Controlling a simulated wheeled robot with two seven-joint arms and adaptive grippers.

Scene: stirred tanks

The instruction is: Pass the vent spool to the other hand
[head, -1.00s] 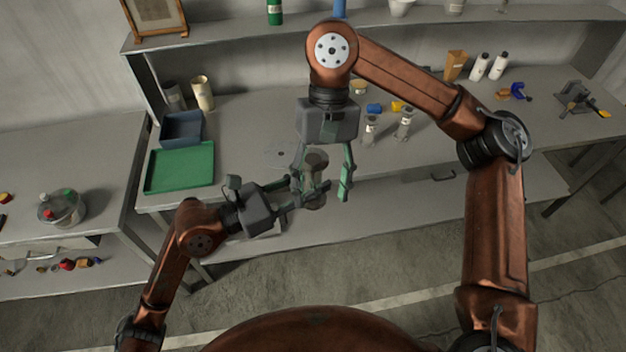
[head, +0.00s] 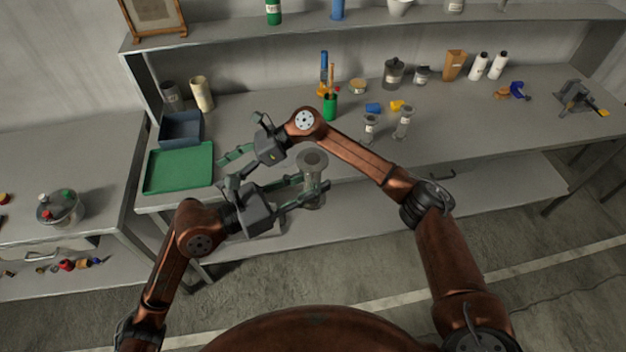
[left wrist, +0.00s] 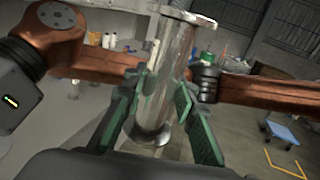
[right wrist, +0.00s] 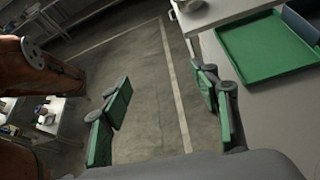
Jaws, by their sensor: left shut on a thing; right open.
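The vent spool (head: 312,162) is a grey metal tube with round flanges, held upright in front of the bench edge. My left gripper (head: 306,190) is shut on it, with its green fingers on either side of the tube. The left wrist view shows the spool (left wrist: 172,62) rising between those fingers (left wrist: 158,108), its upper flange near the top edge. My right gripper (head: 226,170) is open and empty, to the left of the spool and pointing left, apart from it. In the right wrist view only floor shows between its fingers (right wrist: 163,100).
A green tray (head: 160,180) and a blue-grey bin (head: 181,131) are at the bench's left end, near my right gripper. A green pen cup (head: 330,107) and two small flanged pieces, one a clear cylinder (head: 404,122), stand farther back. A side bench holds a pot (head: 58,208).

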